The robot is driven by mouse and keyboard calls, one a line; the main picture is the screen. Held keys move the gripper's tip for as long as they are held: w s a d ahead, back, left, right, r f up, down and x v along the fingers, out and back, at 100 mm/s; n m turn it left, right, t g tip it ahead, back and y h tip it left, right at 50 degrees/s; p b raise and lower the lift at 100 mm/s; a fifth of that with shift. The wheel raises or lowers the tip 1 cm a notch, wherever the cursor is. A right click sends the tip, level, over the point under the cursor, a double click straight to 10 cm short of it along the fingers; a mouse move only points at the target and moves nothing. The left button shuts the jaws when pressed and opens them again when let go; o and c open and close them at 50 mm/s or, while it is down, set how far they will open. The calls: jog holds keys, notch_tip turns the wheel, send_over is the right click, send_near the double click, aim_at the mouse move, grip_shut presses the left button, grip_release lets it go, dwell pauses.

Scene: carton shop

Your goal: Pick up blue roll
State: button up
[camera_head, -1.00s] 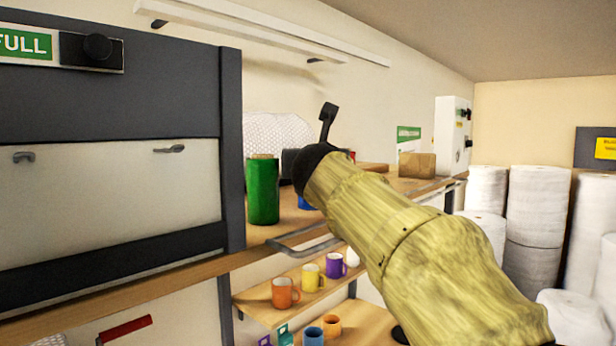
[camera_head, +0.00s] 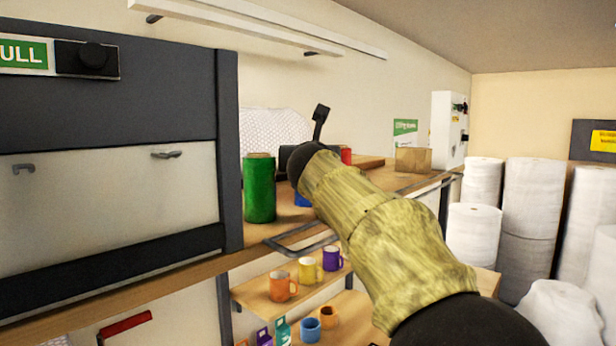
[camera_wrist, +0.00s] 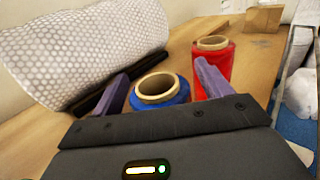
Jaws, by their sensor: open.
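The blue roll (camera_wrist: 160,92) stands upright on the wooden bench top in the wrist view, its pale cardboard core facing up. In the head view only a sliver of the blue roll (camera_head: 302,199) shows behind my arm. My gripper (camera_wrist: 160,84) is open, with one purple finger on each side of the blue roll. I cannot tell whether the fingers touch it. A red roll (camera_wrist: 224,66) stands just beyond the right finger, and a bit of it shows in the head view (camera_head: 346,155).
A green roll (camera_head: 259,190) stands left of my arm. A large bubble-wrap roll (camera_wrist: 85,50) lies behind on the left. A cardboard box (camera_wrist: 263,18) sits farther along the bench. Mugs, including an orange one (camera_head: 282,286), stand on the shelf below. A metal rail (camera_head: 300,237) runs along the bench edge.

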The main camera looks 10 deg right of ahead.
jog(key=shift+w, duration=0.1)
jog(key=c, duration=1.2)
jog(key=shift+r, duration=0.1)
notch_tip(320, 180, up, 10)
jog(key=p, duration=0.6)
